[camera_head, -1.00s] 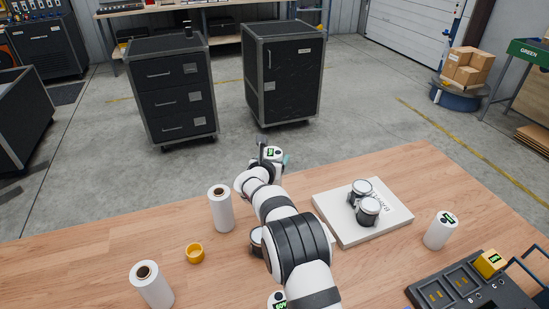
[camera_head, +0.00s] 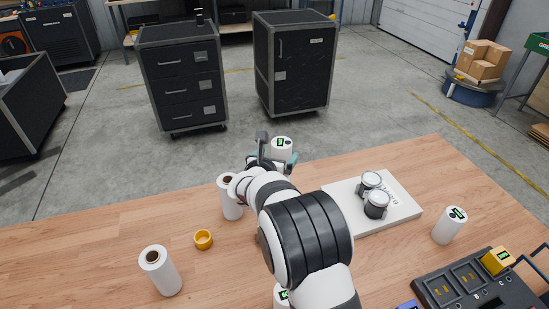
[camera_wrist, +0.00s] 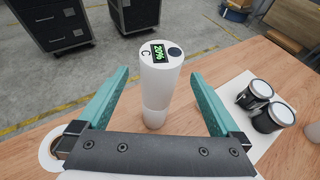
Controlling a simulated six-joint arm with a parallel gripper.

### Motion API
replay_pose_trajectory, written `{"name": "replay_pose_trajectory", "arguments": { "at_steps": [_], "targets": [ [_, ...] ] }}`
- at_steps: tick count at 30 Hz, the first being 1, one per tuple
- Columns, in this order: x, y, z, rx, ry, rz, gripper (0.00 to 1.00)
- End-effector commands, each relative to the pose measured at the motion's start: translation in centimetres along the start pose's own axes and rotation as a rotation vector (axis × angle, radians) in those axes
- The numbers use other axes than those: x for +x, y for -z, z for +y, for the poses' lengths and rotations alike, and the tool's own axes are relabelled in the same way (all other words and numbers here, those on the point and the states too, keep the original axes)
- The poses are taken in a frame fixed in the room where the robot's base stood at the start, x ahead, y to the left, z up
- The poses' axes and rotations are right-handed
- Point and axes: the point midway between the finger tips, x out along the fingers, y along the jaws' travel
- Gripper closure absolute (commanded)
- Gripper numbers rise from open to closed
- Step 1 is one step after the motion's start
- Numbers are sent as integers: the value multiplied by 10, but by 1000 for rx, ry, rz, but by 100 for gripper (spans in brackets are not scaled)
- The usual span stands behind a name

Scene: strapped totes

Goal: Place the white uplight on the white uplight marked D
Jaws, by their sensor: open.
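A white uplight (camera_head: 282,146) with a green display stands at the table's far edge, and it also shows in the wrist view (camera_wrist: 162,85). Its display there reads about 20%, beside a letter that looks like C. A seam crosses its lower part; I cannot tell whether it is one body or two stacked. My gripper (camera_head: 273,161) is open, with teal fingers on either side of the uplight and gaps visible in the wrist view (camera_wrist: 158,95). Another white uplight (camera_head: 449,226) stands at the right. A third (camera_head: 281,296) is mostly hidden by my arm. I cannot read D on any.
Two dark-banded jars (camera_head: 376,204) stand on a white board (camera_head: 400,215). White rolls (camera_head: 160,272) and an orange ring (camera_head: 203,239) are at the left. A dark dock (camera_head: 470,292) with a yellow block (camera_head: 497,261) is at the front right.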

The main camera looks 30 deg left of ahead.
Motion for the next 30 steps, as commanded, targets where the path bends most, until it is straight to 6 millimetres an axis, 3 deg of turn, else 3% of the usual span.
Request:
{"name": "replay_pose_trajectory", "arguments": {
  "at_steps": [6, 12, 14, 17, 18, 20, 21, 22, 24, 26, 27, 28, 30],
  "targets": [
    [-35, 0, 0, 0, 0, 0, 0],
    [-41, -2, -6, 20, 13, 2, 0],
    [-43, -11, -31, 112, 70, 5, 0],
    [-65, -32, -131, 488, 304, 8, 0],
    [-86, -34, -184, 705, 442, -1, 0],
    [-132, -24, -258, 1061, 667, -34, 0],
    [-171, -9, -299, 1309, 827, -71, 0],
    [-202, 6, -324, 1500, 951, -105, 0],
    [-279, 49, -354, 1947, 1249, -205, 0],
    [-338, 86, -349, 2305, 1502, -300, 0],
    [-368, 106, -336, 2519, 1661, -360, 0],
    [-386, 118, -322, -2528, -1684, 379, 0],
    [-412, 134, -293, -2245, -1534, 355, 0]
  ]
}}
